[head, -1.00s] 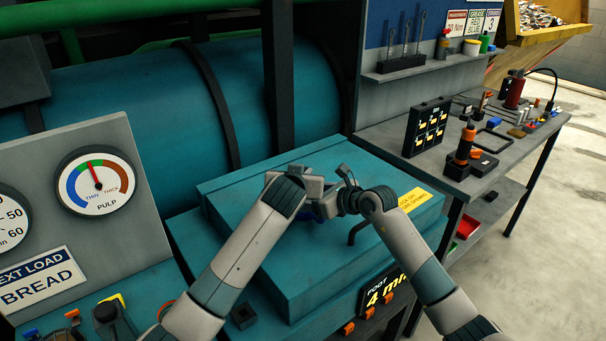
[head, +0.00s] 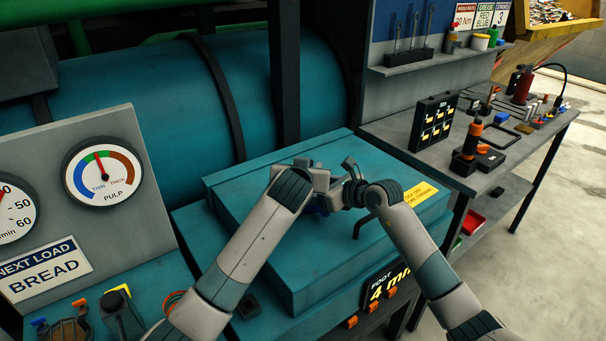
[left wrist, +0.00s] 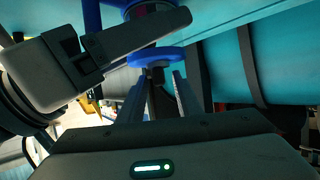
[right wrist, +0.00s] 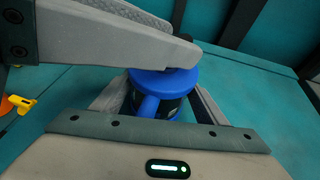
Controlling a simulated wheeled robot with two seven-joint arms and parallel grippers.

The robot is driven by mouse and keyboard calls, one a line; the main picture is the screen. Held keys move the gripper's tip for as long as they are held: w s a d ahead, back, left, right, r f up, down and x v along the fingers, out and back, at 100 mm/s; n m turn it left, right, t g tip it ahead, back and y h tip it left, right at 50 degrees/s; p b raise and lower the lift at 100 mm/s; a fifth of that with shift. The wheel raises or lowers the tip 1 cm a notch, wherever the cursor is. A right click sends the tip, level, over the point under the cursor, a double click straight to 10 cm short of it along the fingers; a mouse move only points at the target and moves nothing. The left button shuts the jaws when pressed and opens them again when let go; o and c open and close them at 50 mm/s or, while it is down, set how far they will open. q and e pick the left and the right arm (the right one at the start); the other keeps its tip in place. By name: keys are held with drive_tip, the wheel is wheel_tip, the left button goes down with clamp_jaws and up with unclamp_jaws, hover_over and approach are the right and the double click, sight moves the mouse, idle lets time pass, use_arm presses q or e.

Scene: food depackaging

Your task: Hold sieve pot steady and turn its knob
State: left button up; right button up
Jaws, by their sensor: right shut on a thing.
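The sieve pot is blue with a dark body. In the right wrist view the pot (right wrist: 165,82) stands between the fingers of my right gripper (right wrist: 160,100), which is shut on it. In the left wrist view a blue round rim (left wrist: 155,57) shows, with a short dark knob (left wrist: 157,74) sticking out. My left gripper (left wrist: 158,90) has its fingers apart on both sides of this knob, with small gaps visible.
A teal machine housing (head: 300,270) lies under my arms, with a dark bent handle (head: 362,224) near my right arm. A gauge panel (head: 60,225) stands at left. A grey workbench (head: 410,145) with tools stands at right.

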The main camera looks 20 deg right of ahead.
use_arm(q)
drive_tip(key=v, duration=1.1)
drive_tip(key=shift+r, duration=0.1)
use_arm(e)
drive_tip(key=o, duration=1.4)
drive_tip(key=shift+s, duration=0.1)
drive_tip(key=v, duration=1.1)
drive_tip(key=shift+s+d+r, duration=0.15)
drive_tip(key=shift+s, duration=0.15)
